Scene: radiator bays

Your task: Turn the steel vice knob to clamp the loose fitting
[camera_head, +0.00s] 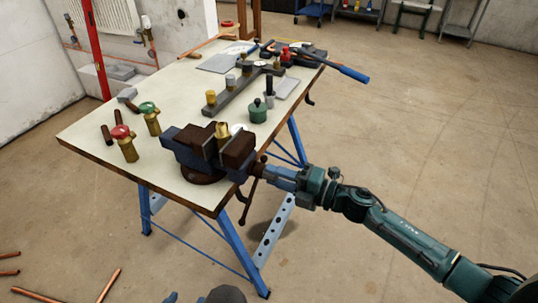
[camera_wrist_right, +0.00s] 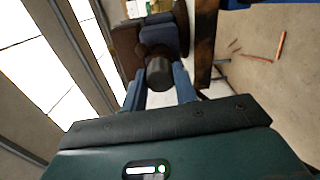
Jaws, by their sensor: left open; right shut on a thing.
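The vice (camera_head: 205,150) stands at the table's near corner, with dark brown jaws and a blue body. A brass fitting (camera_head: 222,131) stands between its jaws; I cannot tell how tightly they hold it. My right gripper (camera_head: 266,172) reaches in from the right and is shut on the steel vice knob (camera_wrist_right: 159,73), at the vice's right end. In the right wrist view the grey round knob lies between the two blue fingers. My left gripper (camera_head: 186,299) shows only as blue tips at the bottom edge, open, away from the vice and apparently empty.
On the table (camera_head: 180,88) are a red-topped valve (camera_head: 124,143), a green-topped valve (camera_head: 150,119), a green pot (camera_head: 257,111) and a grey rail (camera_head: 235,92) with fittings. A dark bar (camera_head: 246,204) hangs below the vice. Copper pipes (camera_head: 108,285) lie on the floor.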

